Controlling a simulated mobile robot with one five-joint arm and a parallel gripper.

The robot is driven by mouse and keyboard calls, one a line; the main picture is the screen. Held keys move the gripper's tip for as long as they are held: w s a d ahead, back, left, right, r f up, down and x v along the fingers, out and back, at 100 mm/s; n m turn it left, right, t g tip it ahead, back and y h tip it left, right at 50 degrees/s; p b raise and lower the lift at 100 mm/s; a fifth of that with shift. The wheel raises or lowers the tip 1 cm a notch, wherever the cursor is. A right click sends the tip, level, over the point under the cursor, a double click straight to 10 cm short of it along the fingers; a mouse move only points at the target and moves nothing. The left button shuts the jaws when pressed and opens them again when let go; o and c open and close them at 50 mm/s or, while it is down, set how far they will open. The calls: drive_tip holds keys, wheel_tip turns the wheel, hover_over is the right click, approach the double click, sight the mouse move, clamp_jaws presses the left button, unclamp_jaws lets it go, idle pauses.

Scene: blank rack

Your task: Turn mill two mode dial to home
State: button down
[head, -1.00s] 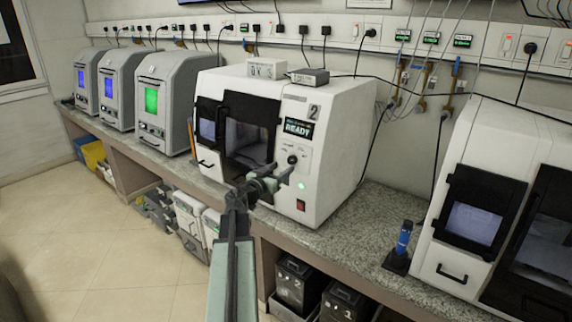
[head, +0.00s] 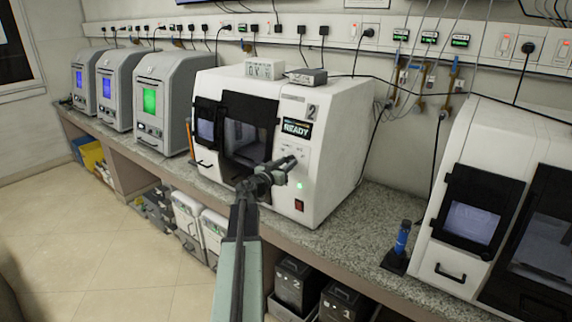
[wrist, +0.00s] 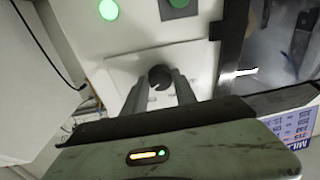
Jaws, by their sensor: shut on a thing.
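Mill two (head: 345,130) is a white machine with a black-framed window, a "2" label and a screen (head: 297,129) reading READY. Its mode dial is a small dark round knob (wrist: 159,72) on a pale plate in the wrist view. My gripper (head: 287,164) is at the front panel, below the screen. In the wrist view its two grey fingers (wrist: 160,84) reach up to the dial, one on each side, and are shut on it. In the head view the gripper hides the dial. I cannot read the dial's pointer or its marks.
A green light (head: 299,186) and a red switch (head: 299,206) sit below the dial. The mill's dark door (head: 248,140) is just left of it. A blue-handled tool (head: 402,238) stands on the counter (head: 350,228) to the right, before another white machine (head: 470,150).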

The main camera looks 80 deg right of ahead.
drive_tip(key=shift+n, duration=0.4)
drive_tip(key=n+p, duration=0.1)
drive_tip(key=n, duration=0.1)
drive_tip(key=n+t, duration=0.1)
drive_tip(key=n, duration=0.2)
drive_tip(key=shift+s+r+p, duration=0.1)
drive_tip(key=shift+r+p, duration=0.1)
drive_tip(key=shift+p, duration=0.2)
drive_tip(key=n+t+y+p, duration=0.1)
drive_tip(key=n+p, duration=0.1)
drive_tip(key=n, duration=0.4)
drive_tip(key=shift+r+n, duration=0.15)
drive_tip(key=shift+n, duration=0.25)
drive_tip(key=n+y+p, duration=0.1)
drive_tip(key=n+p, duration=0.1)
drive_tip(key=n, duration=0.4)
drive_tip(key=shift+p, duration=0.4)
drive_tip(key=n+y+p, duration=0.1)
drive_tip(key=n, duration=0.3)
drive_tip(key=shift+n, duration=0.4)
drive_tip(key=shift+g, duration=0.3)
drive_tip(key=c, duration=1)
unclamp_jaws()
